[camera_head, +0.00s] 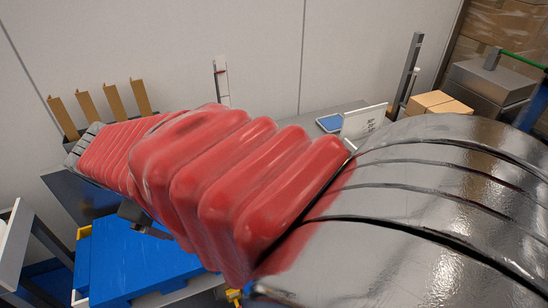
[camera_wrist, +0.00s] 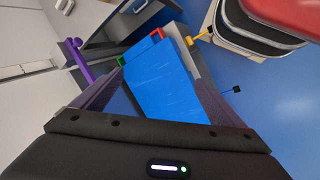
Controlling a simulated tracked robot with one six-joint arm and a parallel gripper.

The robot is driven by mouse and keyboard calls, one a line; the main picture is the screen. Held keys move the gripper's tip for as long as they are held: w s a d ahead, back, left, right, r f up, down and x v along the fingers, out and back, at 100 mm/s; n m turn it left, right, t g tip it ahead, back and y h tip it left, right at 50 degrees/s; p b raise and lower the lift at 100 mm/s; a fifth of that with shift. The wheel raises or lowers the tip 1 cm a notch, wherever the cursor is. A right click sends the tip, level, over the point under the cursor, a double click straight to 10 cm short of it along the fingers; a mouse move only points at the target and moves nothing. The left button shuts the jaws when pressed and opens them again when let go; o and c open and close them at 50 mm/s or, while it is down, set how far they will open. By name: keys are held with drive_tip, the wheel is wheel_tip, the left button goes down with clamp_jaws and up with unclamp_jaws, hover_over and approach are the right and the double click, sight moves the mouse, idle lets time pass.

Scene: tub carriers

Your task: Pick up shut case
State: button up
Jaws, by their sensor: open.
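A blue flat-topped box (camera_wrist: 165,85), which looks like the shut case, lies below my gripper in the wrist view. Green and red pieces show at its far edge. My gripper (camera_wrist: 158,76) is open and empty, its two dark fingers spread to either side of the box in the picture. I cannot tell the height between fingertips and box. In the head view a large blue top (camera_head: 135,255) shows at the lower left, partly hidden by my red-sleeved arm, which also hides most of my gripper.
A purple rod-like piece (camera_wrist: 78,58) stands left of the box in the wrist view. A yellow piece (camera_wrist: 201,36) is at its right. In the head view, brown upright slats (camera_head: 115,103) stand at the back left and cardboard boxes (camera_head: 437,104) at the back right.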

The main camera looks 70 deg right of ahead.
drive_tip(key=s+d+f+n+g+h, duration=0.2)
drive_tip(key=d+f, duration=0.3)
drive_tip(key=d, duration=0.7)
drive_tip(key=s+d+f+n+g+h, duration=0.1)
drive_tip(key=s+d+f+n+g, duration=0.2)
drive_tip(key=d, duration=0.9)
drive_tip(key=s+d+f+n+g+h, duration=0.2)
drive_tip(key=d+f, duration=0.6)
drive_tip(key=d, duration=0.5)
drive_tip(key=s+n+g, duration=0.1)
drive_tip(key=s+g, duration=0.1)
drive_tip(key=shift+g+h, duration=0.3)
drive_tip(key=shift+g, duration=0.1)
drive_tip(key=shift+s+d, duration=0.1)
drive_tip(key=shift+s, duration=0.1)
drive_tip(key=x, duration=0.7)
drive_tip(key=shift+s+d+f, duration=0.2)
drive_tip(key=shift+s+d, duration=0.05)
drive_tip(key=shift+s+d+f, duration=0.15)
drive_tip(key=shift+d, duration=0.05)
drive_tip(key=shift+x, duration=2.6)
drive_tip(key=shift+f, duration=0.1)
